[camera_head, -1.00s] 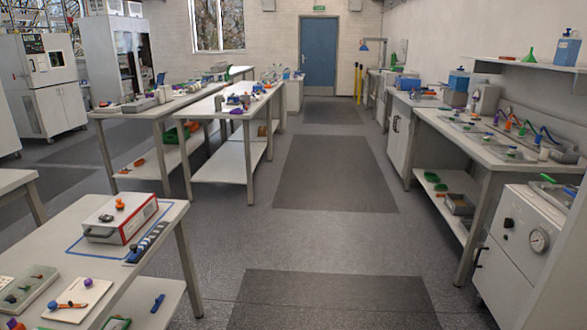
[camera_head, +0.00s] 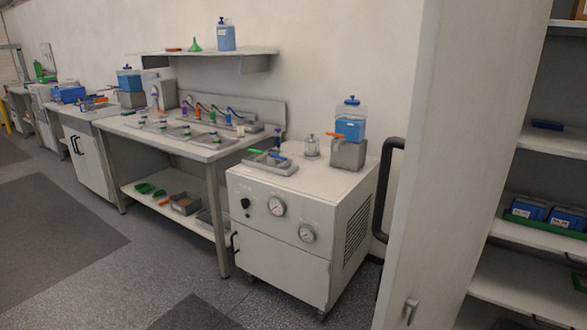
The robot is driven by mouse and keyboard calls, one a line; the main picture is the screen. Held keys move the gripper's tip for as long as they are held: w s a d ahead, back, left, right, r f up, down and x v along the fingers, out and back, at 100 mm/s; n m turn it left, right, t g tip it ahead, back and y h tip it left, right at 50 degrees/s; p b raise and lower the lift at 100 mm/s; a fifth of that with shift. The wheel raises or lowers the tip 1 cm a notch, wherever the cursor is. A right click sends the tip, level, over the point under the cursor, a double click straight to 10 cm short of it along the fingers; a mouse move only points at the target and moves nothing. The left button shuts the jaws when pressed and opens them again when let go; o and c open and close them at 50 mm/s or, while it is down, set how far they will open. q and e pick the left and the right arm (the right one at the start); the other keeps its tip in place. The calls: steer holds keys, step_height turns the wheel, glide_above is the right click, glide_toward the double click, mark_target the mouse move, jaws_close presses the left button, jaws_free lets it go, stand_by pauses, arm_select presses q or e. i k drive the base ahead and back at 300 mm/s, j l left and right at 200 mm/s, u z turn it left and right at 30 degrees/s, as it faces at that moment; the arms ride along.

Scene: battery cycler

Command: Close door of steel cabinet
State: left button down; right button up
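The steel cabinet stands at the right of the head view with its door (camera_head: 458,150) open. The door is a tall pale panel that sticks out toward me. A dark bar handle (camera_head: 389,190) is on its left edge, and a small latch (camera_head: 411,310) shows low on the panel. To the right of the door the cabinet's shelves (camera_head: 545,232) are exposed. They hold blue boxes (camera_head: 528,208) on a green tray. Neither of my grippers is in view.
A white wheeled unit with gauges (camera_head: 285,235) stands just left of the door, with a blue-liquid bottle (camera_head: 350,120) on top. A long workbench (camera_head: 185,135) runs along the wall. Floor (camera_head: 60,250) at the left is clear.

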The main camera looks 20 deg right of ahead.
mark_target(478, 61)
steer(key=i+j+z, duration=0.15)
steer(key=z, duration=0.35)
steer(key=i+j+z, duration=0.25)
steer(key=z, duration=0.25)
steer(key=i+j+z, duration=0.1)
steer(key=j+z, duration=0.35)
steer(key=i+j+z, duration=0.1)
steer(key=j+z, duration=0.15)
steer(key=z, duration=0.25)
steer(key=j+z, duration=0.35)
steer(key=z, duration=0.15)
